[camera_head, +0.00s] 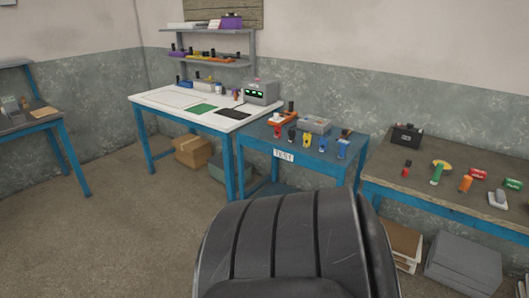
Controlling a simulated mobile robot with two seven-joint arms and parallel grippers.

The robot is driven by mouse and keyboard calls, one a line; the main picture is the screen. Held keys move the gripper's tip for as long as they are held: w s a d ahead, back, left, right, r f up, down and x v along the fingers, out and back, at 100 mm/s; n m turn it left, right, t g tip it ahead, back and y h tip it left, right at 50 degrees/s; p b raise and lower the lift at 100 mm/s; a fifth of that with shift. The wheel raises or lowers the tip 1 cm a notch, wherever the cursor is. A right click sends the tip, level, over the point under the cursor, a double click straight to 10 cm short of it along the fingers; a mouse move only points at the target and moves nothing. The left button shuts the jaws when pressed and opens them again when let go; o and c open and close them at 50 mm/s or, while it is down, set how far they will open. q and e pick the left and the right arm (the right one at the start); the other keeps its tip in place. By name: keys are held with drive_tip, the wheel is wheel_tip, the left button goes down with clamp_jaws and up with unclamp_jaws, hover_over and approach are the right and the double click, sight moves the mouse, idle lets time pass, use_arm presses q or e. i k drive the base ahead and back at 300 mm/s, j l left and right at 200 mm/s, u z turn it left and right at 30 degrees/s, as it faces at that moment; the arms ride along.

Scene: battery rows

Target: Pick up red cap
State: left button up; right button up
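No item can be surely told as the red cap at this size. A small red item (406,168) stands on the brown workbench (385,180) at the right; its top looks dark. Another small red item (278,131) stands at the left of the blue table (320,170) marked TEST. Neither of my grippers shows in the head view.
A black ribbed padded shape (285,240), like a chair back, fills the lower middle before the tables. A white-topped bench (165,98) stands at the back left. Grey boxes (462,262) sit under the brown bench. Floor at the left is clear.

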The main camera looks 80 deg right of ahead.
sight(405, 171)
drive_tip(key=z, duration=3.75)
drive_tip(key=i+u, duration=0.1)
drive_tip(key=i, duration=0.4)
